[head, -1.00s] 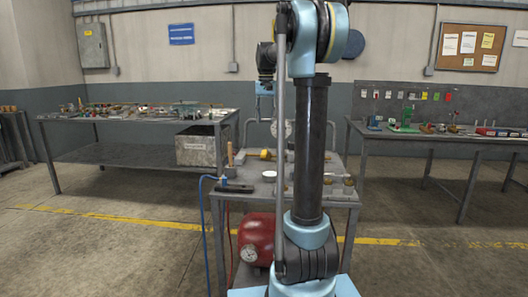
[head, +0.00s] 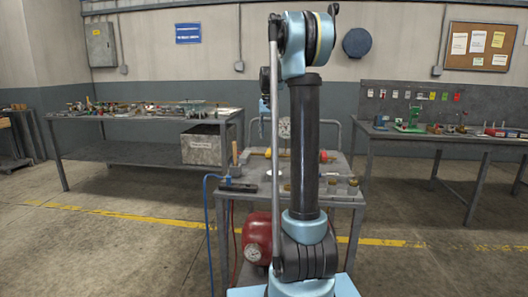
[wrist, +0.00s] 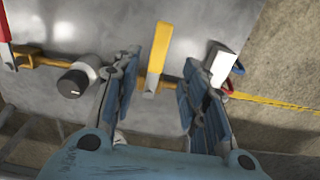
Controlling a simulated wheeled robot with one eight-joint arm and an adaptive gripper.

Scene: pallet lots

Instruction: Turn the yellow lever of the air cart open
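The air cart (head: 340,200) stands in front of me, a grey metal cart with a red tank (head: 257,235) below its top. In the wrist view the yellow lever (wrist: 158,50) stands out above a brass pipe, pointing up the picture. My gripper (wrist: 161,64) is open, one finger on each side of the lever's lower part. I see a gap on both sides; contact is not visible. In the head view my gripper (head: 266,105) hangs above the cart, partly hidden by my arm.
A dark round knob (wrist: 76,84) sits left of my fingers, and a red handle (wrist: 5,35) is at the far left. A white tag (wrist: 223,68) is close by the right finger.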

